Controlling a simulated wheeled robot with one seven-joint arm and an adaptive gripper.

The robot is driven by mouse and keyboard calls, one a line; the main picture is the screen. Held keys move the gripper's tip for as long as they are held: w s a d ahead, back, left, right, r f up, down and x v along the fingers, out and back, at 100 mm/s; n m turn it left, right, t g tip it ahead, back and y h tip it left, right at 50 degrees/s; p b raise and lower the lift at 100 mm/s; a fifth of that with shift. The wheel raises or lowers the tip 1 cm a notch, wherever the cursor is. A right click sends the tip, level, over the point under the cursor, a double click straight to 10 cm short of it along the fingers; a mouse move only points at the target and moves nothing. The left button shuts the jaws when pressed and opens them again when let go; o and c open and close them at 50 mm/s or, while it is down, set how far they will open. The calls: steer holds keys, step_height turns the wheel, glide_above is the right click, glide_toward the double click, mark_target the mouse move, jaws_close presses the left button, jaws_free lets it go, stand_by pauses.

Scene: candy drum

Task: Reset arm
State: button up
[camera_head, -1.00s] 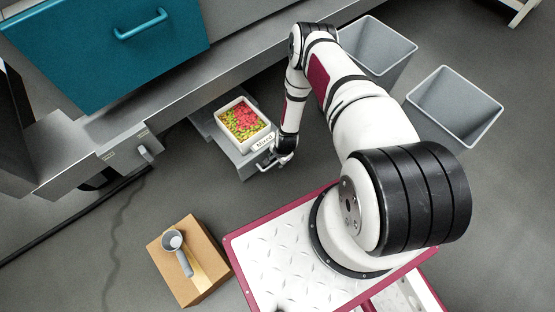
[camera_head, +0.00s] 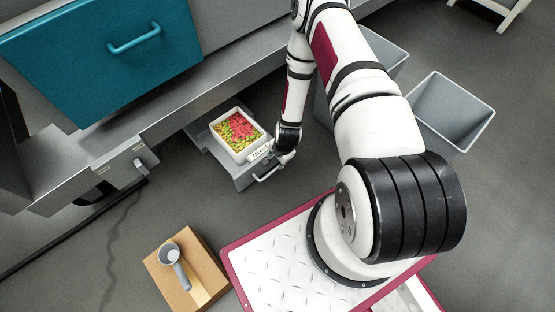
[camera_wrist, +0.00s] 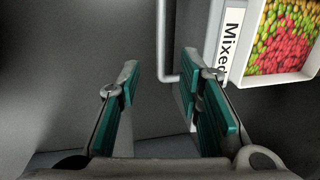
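My gripper (camera_wrist: 158,90) is open and empty in the wrist view, with its teal-padded fingers apart. In the head view my gripper (camera_head: 284,157) hangs beside the front right corner of a pulled-out grey drawer (camera_head: 243,182). The drawer's bar handle (camera_head: 267,173) is close to the gripper. In the wrist view the handle (camera_wrist: 162,45) shows by the right finger; I cannot tell if they touch. A white bin (camera_head: 222,142) labelled "Mixed" sits in the drawer, filled with red, green and yellow candies (camera_head: 237,130).
A grey scoop (camera_head: 172,262) lies on a cardboard box (camera_head: 205,265) on the floor at lower left. Two grey open bins stand at right, one (camera_head: 455,110) clear and one partly behind my arm (camera_head: 385,50). A teal drawer (camera_head: 90,55) is above left.

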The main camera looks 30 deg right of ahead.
steer(key=shift+r, duration=0.25)
stand_by(0.4)
steer(key=w+a+r+n, duration=0.15)
steer(key=r+n, duration=0.25)
steer(key=r, duration=1.4)
steer(key=w+r+n, duration=0.3)
steer(key=r, duration=1.4)
steer(key=s+a+r+n+g, duration=0.1)
steer(key=s+r, duration=0.2)
steer(key=r, duration=0.3)
steer(key=s+a+r+n, duration=0.1)
steer(key=s+r+n, duration=0.15)
steer(key=r, duration=0.35)
steer(key=s+a+r+n, duration=0.15)
steer(key=s+r, duration=0.25)
steer(key=s, duration=0.5)
steer(key=s+r+n, duration=0.2)
steer(key=s+r, duration=0.3)
steer(key=s, duration=0.4)
steer(key=s+a+r+n, duration=0.1)
steer(key=s+r, duration=0.3)
steer(key=s, duration=0.5)
step_height(320, 180, up, 28)
steer(key=t+p, duration=0.3)
steer(key=p, duration=2.3)
steer(key=shift+w+d+r, duration=0.15)
steer(key=shift+w+d, duration=0.05)
steer(key=shift+d, duration=0.05)
